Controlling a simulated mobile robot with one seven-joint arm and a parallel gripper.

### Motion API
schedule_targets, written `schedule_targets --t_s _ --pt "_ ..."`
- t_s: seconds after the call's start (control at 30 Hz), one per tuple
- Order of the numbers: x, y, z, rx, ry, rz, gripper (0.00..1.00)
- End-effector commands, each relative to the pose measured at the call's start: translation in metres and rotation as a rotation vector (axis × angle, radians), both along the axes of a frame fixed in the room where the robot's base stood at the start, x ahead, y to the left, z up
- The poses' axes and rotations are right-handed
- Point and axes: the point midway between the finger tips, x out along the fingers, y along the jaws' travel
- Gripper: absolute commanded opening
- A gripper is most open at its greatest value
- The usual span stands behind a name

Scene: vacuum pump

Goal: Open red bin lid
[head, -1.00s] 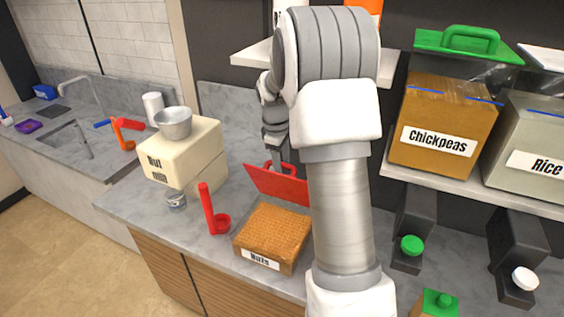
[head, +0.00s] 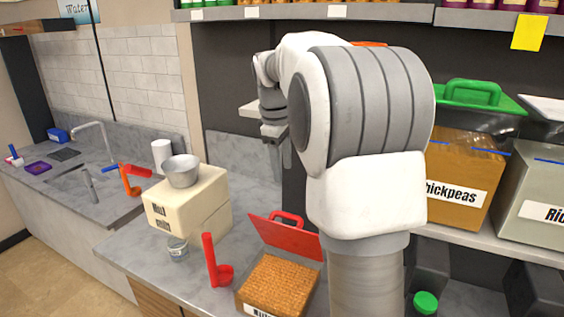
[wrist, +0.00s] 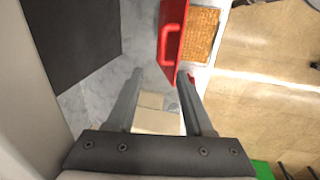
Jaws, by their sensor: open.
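The red bin lid (head: 285,237) stands tilted up at the back of the bin of nuts (head: 277,285), with its loop handle on the far side. The bin is uncovered and its brown contents show. In the wrist view the lid (wrist: 172,45) is seen nearly edge-on, with the nuts (wrist: 199,35) beyond it. My gripper (head: 280,155) is raised above and behind the lid, apart from it. In the wrist view my gripper (wrist: 163,100) has its two fingers spread with nothing between them.
A red scoop (head: 216,262) stands left of the bin. The cream nut mill (head: 188,205) with a metal bowl (head: 181,171) is farther left. A shelf at right holds the Chickpeas bin (head: 455,190) and Rice bin (head: 530,195).

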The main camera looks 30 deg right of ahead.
Motion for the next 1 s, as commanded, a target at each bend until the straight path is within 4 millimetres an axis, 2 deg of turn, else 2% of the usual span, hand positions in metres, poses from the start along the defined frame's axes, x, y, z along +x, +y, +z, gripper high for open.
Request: schedule_targets --t_s 0.13,0.43,0.63,0.73,1.0 --pt "-0.001 0.002 0.011 0.0 0.0 0.0 0.52" --pt "-0.002 0.002 0.013 0.0 0.001 0.0 0.52" --pt "-0.005 0.005 0.006 -0.039 0.01 0.076 0.16" --pt "-0.01 0.011 -0.005 -0.113 0.033 0.223 0.0" --pt "-0.027 0.034 -0.042 -0.425 0.159 0.881 0.0"
